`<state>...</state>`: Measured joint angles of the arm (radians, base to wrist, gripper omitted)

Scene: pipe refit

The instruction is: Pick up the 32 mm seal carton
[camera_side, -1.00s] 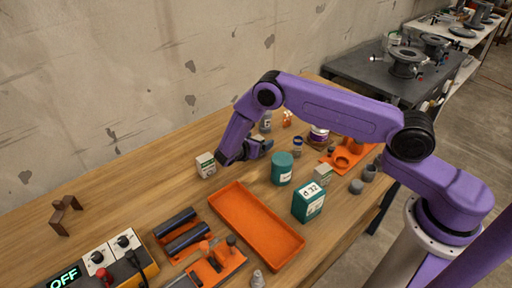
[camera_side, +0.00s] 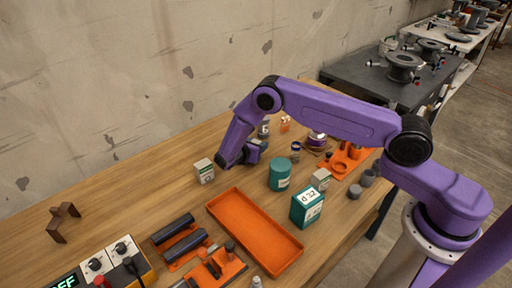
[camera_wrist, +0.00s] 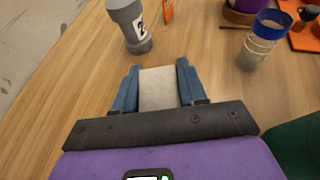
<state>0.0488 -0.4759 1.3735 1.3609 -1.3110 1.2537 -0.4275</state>
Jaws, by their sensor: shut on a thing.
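My gripper (camera_wrist: 158,88) is shut on a small pale grey-beige carton (camera_wrist: 158,90), held between its two blue fingers in the wrist view. No label shows on the carton's visible face, so I cannot tell its size marking. In the side view my gripper (camera_side: 260,148) is low over the back of the bench and hides the carton. A separate teal box marked "d 32" (camera_side: 307,206) stands right of the orange tray. Two other small pale cartons stand on the bench, one left of my gripper (camera_side: 204,171) and one behind the teal box (camera_side: 320,179).
A teal cylinder (camera_side: 280,176) stands close to the right of my gripper. The empty orange tray (camera_side: 253,238) lies in front. Bare wood lies between the left carton and the wall.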

